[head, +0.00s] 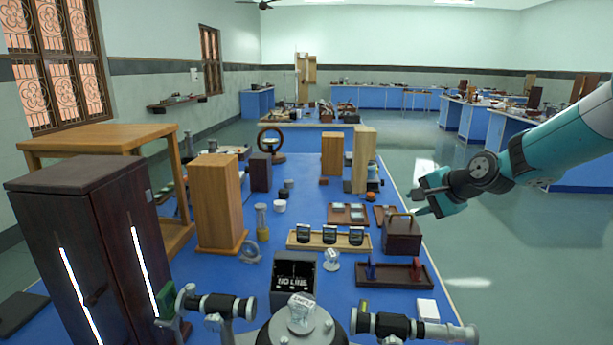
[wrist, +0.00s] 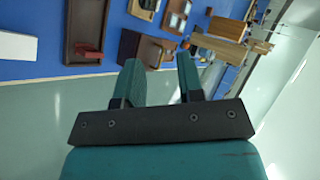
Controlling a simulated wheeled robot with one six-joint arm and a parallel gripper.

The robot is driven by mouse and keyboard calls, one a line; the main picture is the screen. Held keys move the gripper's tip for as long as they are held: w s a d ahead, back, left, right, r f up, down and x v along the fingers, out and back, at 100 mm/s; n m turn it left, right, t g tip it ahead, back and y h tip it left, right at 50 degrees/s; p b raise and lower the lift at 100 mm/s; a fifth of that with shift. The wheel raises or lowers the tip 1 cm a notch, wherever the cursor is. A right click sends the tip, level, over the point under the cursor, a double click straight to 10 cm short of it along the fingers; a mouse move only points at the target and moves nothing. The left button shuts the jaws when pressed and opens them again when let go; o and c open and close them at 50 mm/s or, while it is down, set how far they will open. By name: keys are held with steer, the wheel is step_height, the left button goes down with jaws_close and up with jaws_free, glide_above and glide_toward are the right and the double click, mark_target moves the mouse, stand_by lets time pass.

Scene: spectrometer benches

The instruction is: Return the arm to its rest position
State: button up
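My gripper (head: 420,201) is at the end of my teal arm, which reaches in from the right in the head view. It hangs over the floor just beyond the right edge of the blue bench (head: 335,275), apart from everything on it. In the wrist view its two teal fingers (wrist: 161,82) stand apart with nothing between them. The dark wooden box with a handle (head: 402,236) is the nearest bench object, left of and below the gripper in the head view.
A spectrometer (head: 300,330) stands at the bench's near end. A dark tray (head: 377,273) with a red and a blue piece lies near the right edge. Tall wooden boxes (head: 217,200) and a dark cabinet (head: 95,250) stand left. Open floor (head: 510,240) lies right of the bench.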

steer(key=s+a+r+n+g, duration=0.2)
steer(key=s+a+n, duration=0.2)
steer(key=s, duration=0.6)
steer(key=s+a+r+n+g, duration=0.1)
steer(key=s+a+n+g, duration=0.1)
steer(key=s+a+n, duration=0.5)
steer(key=s+a+r+n+g, duration=0.2)
steer(key=s, duration=1)
steer(key=s+n+g, duration=0.1)
steer(key=s+n, duration=0.1)
steer(key=s, duration=0.4)
steer(key=s+f+n+g+h, duration=0.1)
steer(key=s+n, duration=0.2)
steer(key=s, duration=0.3)
steer(key=shift+d+f+g, duration=0.2)
steer(key=shift+f+g, duration=0.05)
steer(key=shift+g, duration=0.05)
